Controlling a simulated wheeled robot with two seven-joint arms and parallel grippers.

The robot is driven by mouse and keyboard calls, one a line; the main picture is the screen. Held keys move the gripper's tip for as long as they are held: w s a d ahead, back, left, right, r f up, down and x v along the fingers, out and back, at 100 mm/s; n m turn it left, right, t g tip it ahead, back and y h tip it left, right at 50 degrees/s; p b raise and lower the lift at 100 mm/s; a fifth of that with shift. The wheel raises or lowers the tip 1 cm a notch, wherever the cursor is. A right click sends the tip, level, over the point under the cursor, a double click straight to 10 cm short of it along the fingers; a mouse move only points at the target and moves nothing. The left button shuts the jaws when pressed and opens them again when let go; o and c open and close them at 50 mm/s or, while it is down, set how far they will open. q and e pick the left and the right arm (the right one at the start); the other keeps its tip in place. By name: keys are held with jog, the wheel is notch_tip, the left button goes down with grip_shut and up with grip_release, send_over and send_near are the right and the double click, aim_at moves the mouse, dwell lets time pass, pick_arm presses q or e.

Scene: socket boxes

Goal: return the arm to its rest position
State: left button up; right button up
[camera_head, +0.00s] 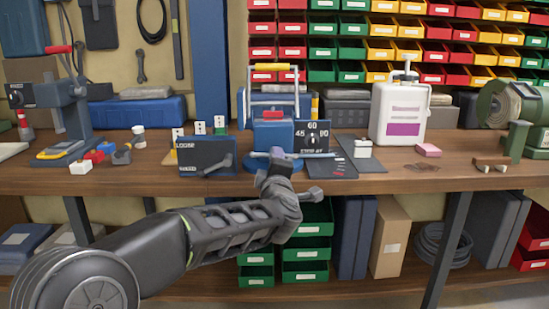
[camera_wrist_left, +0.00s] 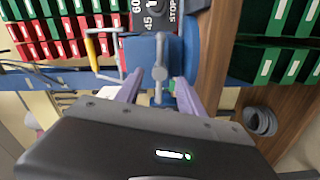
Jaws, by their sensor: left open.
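My left arm reaches in from the lower left of the head view. Its gripper (camera_head: 277,166) is at the front edge of the workbench, in front of a blue vise (camera_head: 273,134). In the left wrist view the two purple fingers of my left gripper (camera_wrist_left: 160,84) stand apart. The grey handle (camera_wrist_left: 158,64) of the vise shows between them, and I cannot tell whether they touch it. The vise body also shows behind it in the wrist view (camera_wrist_left: 190,45). My right gripper is in neither view.
On the workbench (camera_head: 430,178), a blue LOOSE box (camera_head: 205,155) stands left of the vise and a dark angle dial (camera_head: 313,137) right of it. A white jug (camera_head: 400,110) is further right. Green drawers (camera_head: 305,253) and a cardboard box (camera_head: 390,237) sit below the bench.

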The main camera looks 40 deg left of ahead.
pick_arm(q)
jog(key=shift+v, duration=1.1)
